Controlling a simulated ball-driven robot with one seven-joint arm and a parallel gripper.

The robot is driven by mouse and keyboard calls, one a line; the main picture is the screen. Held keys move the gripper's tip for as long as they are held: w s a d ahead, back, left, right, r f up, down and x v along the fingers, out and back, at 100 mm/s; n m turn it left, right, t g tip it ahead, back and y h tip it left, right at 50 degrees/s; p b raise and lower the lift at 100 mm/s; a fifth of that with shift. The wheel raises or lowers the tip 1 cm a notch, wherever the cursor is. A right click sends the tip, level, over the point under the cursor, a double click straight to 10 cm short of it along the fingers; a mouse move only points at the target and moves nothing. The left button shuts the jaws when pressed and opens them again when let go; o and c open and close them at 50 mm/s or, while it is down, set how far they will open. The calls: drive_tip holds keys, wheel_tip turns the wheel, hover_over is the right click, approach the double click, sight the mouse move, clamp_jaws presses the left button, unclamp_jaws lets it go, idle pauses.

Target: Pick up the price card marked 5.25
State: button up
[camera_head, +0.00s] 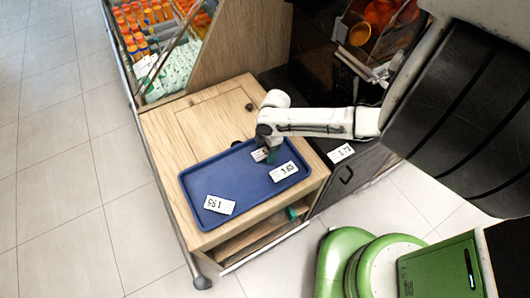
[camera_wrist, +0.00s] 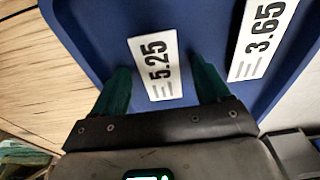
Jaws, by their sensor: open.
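The white price card marked 5.25 (camera_wrist: 155,66) lies on the blue tray (camera_wrist: 95,30), between my gripper's two green fingers as seen in the wrist view. My gripper (camera_wrist: 160,64) is open, with one finger on each side of the card; whether the fingers touch it or are above it I cannot tell. In the head view the 5.25 card (camera_head: 258,155) is partly hidden by my gripper (camera_head: 271,154) at the tray's far right part.
A card marked 3.65 (camera_head: 283,171) lies close by on the tray, also in the wrist view (camera_wrist: 262,38). Another card (camera_head: 219,205) lies at the tray's near left. A further card (camera_head: 341,153) is on the dark cabinet. Bottles (camera_head: 140,15) fill a display behind.

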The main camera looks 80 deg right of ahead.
drive_tip(key=c, duration=1.1)
drive_tip(key=shift+r, duration=0.15)
drive_tip(key=shift+c, duration=0.2)
